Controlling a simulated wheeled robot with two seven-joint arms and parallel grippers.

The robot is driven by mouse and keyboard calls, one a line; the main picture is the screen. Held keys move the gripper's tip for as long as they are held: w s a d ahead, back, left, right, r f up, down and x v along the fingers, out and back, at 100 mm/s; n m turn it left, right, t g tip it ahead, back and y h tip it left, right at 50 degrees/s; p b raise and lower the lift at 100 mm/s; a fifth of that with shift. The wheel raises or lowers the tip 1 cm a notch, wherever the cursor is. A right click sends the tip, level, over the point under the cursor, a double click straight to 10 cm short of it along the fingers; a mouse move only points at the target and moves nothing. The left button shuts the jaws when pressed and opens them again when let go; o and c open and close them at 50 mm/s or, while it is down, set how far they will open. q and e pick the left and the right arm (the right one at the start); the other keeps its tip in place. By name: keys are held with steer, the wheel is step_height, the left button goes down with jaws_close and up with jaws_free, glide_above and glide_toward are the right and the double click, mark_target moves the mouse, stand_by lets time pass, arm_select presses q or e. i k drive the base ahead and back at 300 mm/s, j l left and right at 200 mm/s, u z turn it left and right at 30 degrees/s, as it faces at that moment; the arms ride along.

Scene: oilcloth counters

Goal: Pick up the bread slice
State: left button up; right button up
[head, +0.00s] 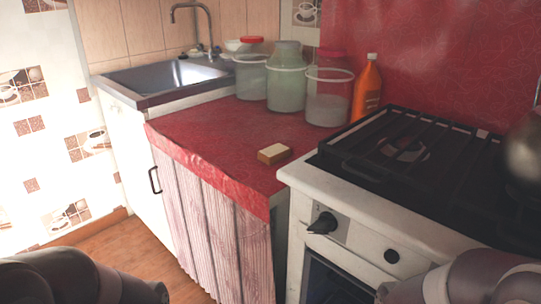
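A small bread slice (274,153) with a pale top and a brown crust side lies on the red oilcloth counter (215,130). It is near the counter's right side, close to the stove. Parts of my arms show at the bottom left and bottom right corners of the head view. Neither gripper's fingers are in the picture, and nothing touches the bread.
Several glass jars (287,88) and an orange bottle (368,88) stand behind the bread. A white stove (340,190) with a raised black grate is right of it. A sink (175,75) is at the back left. The oilcloth left of the bread is clear.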

mark_target(273, 154)
steer(key=i+j, duration=0.15)
steer(key=j, duration=0.15)
steer(key=i+j, duration=0.15)
steer(key=i+j+z, duration=0.2)
steer(key=j+z, duration=0.2)
steer(key=i+j+z, duration=0.1)
steer(key=j+z, duration=0.25)
steer(key=j, duration=0.25)
steer(key=j+z, duration=0.4)
steer(key=j, duration=0.15)
steer(key=j+z, duration=0.35)
steer(key=j, duration=0.2)
